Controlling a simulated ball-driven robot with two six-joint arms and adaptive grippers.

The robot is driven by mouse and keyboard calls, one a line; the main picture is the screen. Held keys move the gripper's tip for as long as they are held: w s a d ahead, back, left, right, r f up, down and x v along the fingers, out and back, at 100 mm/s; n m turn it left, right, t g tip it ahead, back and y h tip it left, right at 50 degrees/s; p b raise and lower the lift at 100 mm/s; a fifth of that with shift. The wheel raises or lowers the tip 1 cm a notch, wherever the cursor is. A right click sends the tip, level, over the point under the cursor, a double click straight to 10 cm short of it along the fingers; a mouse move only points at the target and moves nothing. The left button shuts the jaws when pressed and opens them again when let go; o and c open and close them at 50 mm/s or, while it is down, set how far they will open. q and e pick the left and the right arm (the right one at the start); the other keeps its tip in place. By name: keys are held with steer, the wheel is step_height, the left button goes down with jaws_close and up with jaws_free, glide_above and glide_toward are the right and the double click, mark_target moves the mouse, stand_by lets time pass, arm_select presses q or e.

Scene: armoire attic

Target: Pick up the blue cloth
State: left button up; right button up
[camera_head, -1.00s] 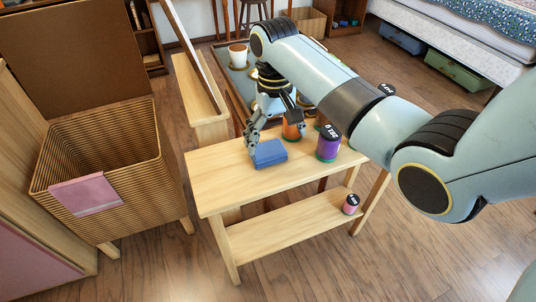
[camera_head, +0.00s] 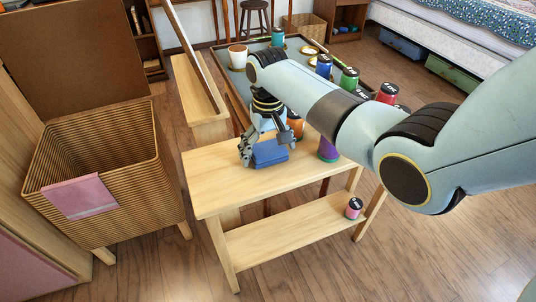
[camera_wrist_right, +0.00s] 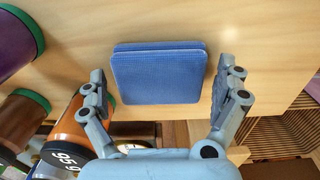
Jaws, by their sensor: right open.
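The blue cloth (camera_head: 269,154) is a folded flat block lying on the light wooden bench top (camera_head: 222,177). It also shows in the right wrist view (camera_wrist_right: 158,75), near the top middle. My right gripper (camera_head: 263,151) is open at the cloth, with one finger at its left side and the other over its far right part in the head view. In the wrist view the open fingers (camera_wrist_right: 165,80) stand on either side of the cloth, with a gap on each side. My left gripper is not in view.
An orange spool (camera_head: 295,124) and a purple spool (camera_head: 327,150) stand close to the cloth on the right. A wicker hamper (camera_head: 150,170) with a pink cloth (camera_head: 80,196) over its rim is at left. A small spool (camera_head: 353,208) sits on the lower shelf.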

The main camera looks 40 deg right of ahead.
mark_target(268, 147)
steer(key=c, duration=1.1)
step_height(268, 147, up, 10)
steer(key=p, duration=0.2)
steer(key=shift+p, duration=0.4)
